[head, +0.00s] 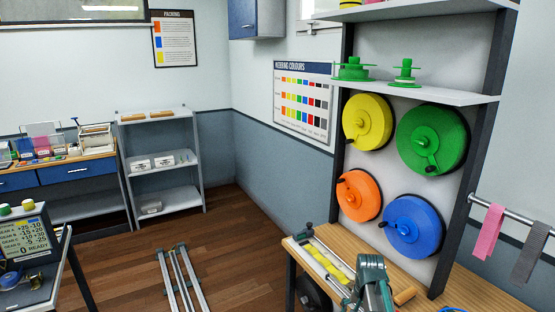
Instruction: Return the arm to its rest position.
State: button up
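My gripper does not show in the head view, and no part there is surely my arm. A teal and grey device (371,275) stands at the front of the wooden bench (456,290), cut off by the bottom edge. I cannot tell whether it is a bench tool or something else. Behind it on the bench lies a long measuring jig (318,252) with a yellow strip (328,266) along it.
The wall rack holds yellow (366,122), green (432,139), orange (359,196) and blue (413,226) reels. Pink (487,232) and grey (529,252) straps hang on a rail at right. Metal rails (180,278) lie on the floor. A grey shelf (164,168) stands at back.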

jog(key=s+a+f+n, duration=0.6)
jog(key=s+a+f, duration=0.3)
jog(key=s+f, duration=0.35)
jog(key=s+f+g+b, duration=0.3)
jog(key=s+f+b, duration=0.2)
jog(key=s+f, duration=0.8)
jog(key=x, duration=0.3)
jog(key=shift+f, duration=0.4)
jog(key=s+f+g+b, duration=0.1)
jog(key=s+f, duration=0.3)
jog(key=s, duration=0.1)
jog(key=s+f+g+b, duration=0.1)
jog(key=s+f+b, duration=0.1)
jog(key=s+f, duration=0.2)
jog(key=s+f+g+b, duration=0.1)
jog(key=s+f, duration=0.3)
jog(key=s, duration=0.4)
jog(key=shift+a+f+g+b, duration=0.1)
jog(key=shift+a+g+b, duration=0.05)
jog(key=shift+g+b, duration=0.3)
